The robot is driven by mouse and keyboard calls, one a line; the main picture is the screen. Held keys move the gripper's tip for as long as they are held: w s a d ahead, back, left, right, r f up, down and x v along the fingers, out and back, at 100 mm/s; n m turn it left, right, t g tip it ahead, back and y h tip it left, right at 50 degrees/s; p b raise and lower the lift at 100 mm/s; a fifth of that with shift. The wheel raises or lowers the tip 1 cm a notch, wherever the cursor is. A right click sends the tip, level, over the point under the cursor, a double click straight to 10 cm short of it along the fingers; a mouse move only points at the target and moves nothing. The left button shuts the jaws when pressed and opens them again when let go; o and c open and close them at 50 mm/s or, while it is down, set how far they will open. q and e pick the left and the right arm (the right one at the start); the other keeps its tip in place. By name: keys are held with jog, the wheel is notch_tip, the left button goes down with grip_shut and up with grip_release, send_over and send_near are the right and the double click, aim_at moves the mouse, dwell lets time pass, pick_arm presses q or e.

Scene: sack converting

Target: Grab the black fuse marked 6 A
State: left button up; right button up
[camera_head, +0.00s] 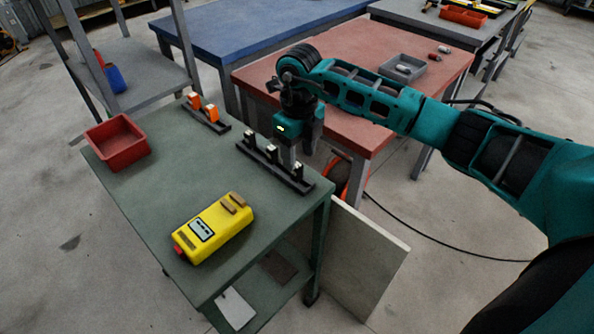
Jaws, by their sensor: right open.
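A black rack (262,166) lies along the right edge of the green table and holds a few small dark pieces with pale faces. One piece (250,137) stands at its far end, one (271,153) near the middle and one (298,170) towards the near end. They look like fuses, but any 6 A marking is too small to read. My right gripper (289,160) points down over the rack, between the middle and near pieces. It is open, and its fingers partly hide the rack. Contact with a piece cannot be told. My left gripper is out of view.
A second black rack (217,125) with orange pieces (203,107) lies at the far edge. A red bin (118,142) stands at the left and a yellow meter (214,229) at the front. The table's middle is clear. A red table (370,55) stands behind.

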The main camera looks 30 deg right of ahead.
aim_at(297, 165)
jog(key=shift+a+f, duration=0.2)
jog(key=shift+f, duration=2.5)
grip_shut()
